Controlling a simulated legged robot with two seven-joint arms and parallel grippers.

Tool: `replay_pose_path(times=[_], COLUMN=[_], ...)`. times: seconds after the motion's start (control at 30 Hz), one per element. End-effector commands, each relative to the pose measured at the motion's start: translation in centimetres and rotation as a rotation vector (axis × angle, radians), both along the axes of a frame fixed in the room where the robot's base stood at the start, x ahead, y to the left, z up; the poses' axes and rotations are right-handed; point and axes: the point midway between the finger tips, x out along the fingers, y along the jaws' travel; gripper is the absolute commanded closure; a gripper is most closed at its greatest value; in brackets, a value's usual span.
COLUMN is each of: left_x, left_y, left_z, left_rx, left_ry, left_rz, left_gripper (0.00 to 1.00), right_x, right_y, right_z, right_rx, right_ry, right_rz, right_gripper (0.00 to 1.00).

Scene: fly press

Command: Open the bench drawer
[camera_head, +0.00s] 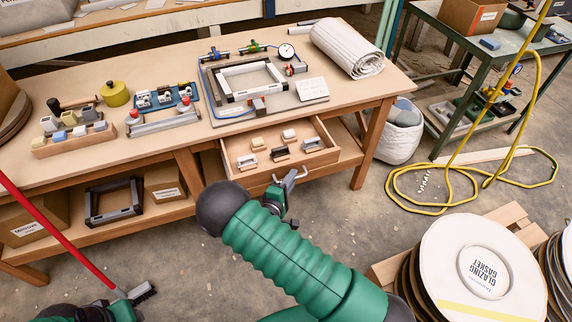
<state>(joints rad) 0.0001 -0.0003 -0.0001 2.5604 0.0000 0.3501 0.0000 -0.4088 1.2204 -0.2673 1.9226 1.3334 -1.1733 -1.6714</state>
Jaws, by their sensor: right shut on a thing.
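The bench drawer (340,162) stands pulled out from under the front of the wooden bench (235,140). Its inside shows, with several small pale and dark parts in it. My right gripper (287,183) is at the drawer's front panel, near its middle, and is shut on the drawer handle. The handle is mostly hidden by the jaws. My right arm, green with a black joint, comes in from the lower right.
Gasket discs (482,268) are stacked at lower right. A yellow hose (440,205) lies on the floor, and a white sack (400,135) stands right of the bench. Floor between drawer and discs is partly clear.

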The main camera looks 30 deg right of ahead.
Motion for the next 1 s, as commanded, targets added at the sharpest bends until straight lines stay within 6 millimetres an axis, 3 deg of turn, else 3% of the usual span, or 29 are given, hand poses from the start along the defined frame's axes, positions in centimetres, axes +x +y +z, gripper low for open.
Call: replay_pose_path(times=[0.1,0.3,0.83,0.87,0.9,1.0], left_x=[0.0,0.0,0.0,0.0,0.0,0.0], left_y=[0.0,0.0,0.0,0.0,0.0,0.0], left_z=[1.3,2.0,2.1,2.1,2.1,2.1], left_rx=[0.000,0.000,0.000,0.000,0.000,0.000], left_ry=[0.000,0.000,0.000,0.000,0.000,0.000], left_rz=[0.000,0.000,0.000,0.000,0.000,0.000], left_gripper=[0.64,0.64,0.64,0.64,0.64,0.64], right_x=[-2.4,-4.6,-5.5,-5.5,-5.5,-5.4], right_y=[-0.2,0.4,0.7,0.7,0.7,0.9], right_z=[0.6,0.4,0.2,0.2,0.2,0.2], right_rx=[-0.012,-0.012,-0.010,-0.010,-0.010,-0.007], right_ry=[0.003,0.002,0.001,0.000,0.000,0.000], right_rz=[-0.014,-0.013,-0.014,-0.014,-0.013,-0.010], right_gripper=[1.00,1.00,1.00,0.87,0.81,0.80])
